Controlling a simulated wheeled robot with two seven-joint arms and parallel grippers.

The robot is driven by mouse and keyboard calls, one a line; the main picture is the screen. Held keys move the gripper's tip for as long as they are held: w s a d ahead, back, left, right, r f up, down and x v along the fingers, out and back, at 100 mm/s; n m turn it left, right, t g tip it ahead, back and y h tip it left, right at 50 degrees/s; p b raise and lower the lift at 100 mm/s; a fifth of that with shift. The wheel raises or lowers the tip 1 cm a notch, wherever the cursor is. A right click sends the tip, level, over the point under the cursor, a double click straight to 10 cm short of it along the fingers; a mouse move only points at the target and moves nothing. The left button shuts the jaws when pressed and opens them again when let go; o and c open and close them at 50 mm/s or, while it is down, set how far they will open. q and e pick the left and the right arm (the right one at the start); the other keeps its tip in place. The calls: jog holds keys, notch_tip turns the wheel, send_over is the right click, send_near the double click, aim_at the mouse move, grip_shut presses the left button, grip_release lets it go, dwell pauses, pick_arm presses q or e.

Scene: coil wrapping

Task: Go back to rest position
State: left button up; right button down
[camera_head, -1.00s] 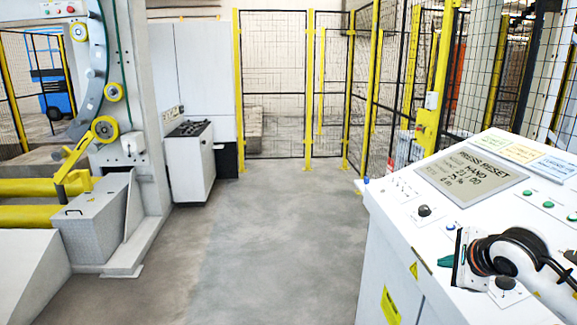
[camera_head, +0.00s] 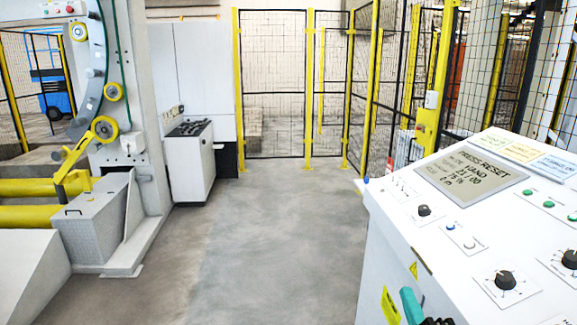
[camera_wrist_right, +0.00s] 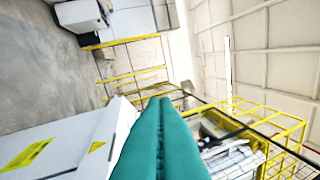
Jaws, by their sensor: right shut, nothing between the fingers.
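My right gripper (camera_head: 411,303) shows at the bottom of the head view, in front of the control console's near side. Its teal fingers are together with nothing between them; the shut fingers (camera_wrist_right: 160,125) also fill the lower middle of the right wrist view. The white control console (camera_head: 400,235) stands at the right with a screen (camera_head: 471,172) that reads "PRESS RESET" and "HAND". Black knobs (camera_head: 505,280) and several green buttons (camera_head: 548,204) are on its top. The right gripper is apart from the knobs and buttons. My left gripper is not in view.
A wrapping machine (camera_head: 140,120) with a grey ring, yellow rollers and yellow bars (camera_head: 30,188) stands at the left. A white cabinet (camera_head: 190,165) is behind it. Yellow-posted mesh fencing (camera_head: 275,85) closes the back and right. The grey floor (camera_head: 275,240) between is clear.

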jog(key=s+d+f+m+g+h, duration=0.2)
jog(key=s+f+m+g, duration=0.3)
jog(key=f, duration=0.3)
jog(key=s+d+f+m+g+h, duration=0.1)
jog(key=s+d+f+m+g, duration=0.1)
jog(key=s+f+m+g, duration=0.45)
jog(key=s+a+f+m+g+y, duration=0.1)
jog(key=s+a+f+g, duration=0.15)
jog(key=s+f, duration=0.35)
jog(key=s+a+f+m+g+y, duration=0.1)
jog(key=s+a+f+g+y, duration=0.15)
jog(key=s+f, duration=0.35)
notch_tip(320, 180, down, 25)
jog(key=s+g, duration=0.2)
jog(key=s+d+f+g, duration=0.1)
jog(key=s+d+f, duration=0.2)
jog(key=s+f, duration=1.2)
jog(key=shift+s+f+h, duration=0.2)
jog(key=shift+s+h, duration=0.25)
jog(key=shift+s, duration=0.25)
jog(key=shift+d, duration=0.1)
